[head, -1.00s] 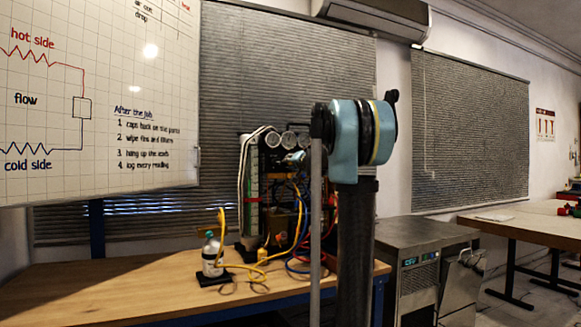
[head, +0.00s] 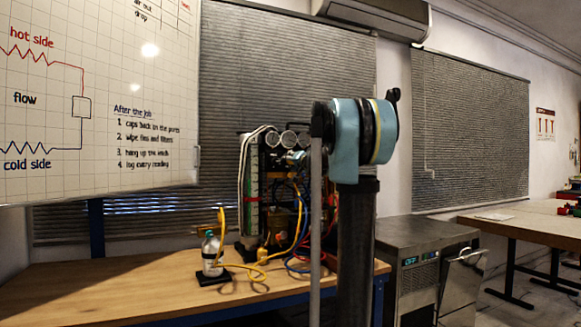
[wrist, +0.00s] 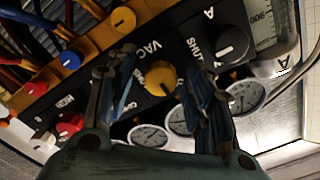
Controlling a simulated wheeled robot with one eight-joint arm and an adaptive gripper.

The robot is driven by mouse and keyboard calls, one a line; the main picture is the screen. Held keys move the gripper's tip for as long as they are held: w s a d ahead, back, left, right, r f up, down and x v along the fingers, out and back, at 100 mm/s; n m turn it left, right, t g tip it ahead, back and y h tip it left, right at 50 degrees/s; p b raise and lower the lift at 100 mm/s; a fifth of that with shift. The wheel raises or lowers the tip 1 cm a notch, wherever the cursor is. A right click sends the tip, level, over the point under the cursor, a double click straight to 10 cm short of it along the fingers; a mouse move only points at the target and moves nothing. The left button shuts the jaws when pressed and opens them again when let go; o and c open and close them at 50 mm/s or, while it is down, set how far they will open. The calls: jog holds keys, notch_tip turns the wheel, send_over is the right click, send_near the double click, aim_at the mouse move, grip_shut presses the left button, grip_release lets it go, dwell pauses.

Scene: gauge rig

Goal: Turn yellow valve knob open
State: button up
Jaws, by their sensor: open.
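A yellow knob (wrist: 160,78) sits on the black panel of the gauge rig in the wrist view, beside the letters VAC. My gripper (wrist: 160,52) is open, with one dark finger on each side of this knob. A gap shows on both sides, and I cannot tell whether the fingertips reach the panel. A second yellow knob (wrist: 123,19) is on the orange-brown block at the upper left. In the head view the gauge rig (head: 252,190) stands at the back of the bench. My arm hides part of it, and the gripper is not visible there.
Close by are a black knob (wrist: 232,42), a blue knob (wrist: 70,60), red knobs (wrist: 70,125), a display (wrist: 264,22) and several round gauges (wrist: 150,135).

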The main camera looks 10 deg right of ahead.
jog(key=v, duration=1.1)
jog(key=shift+s, duration=0.15)
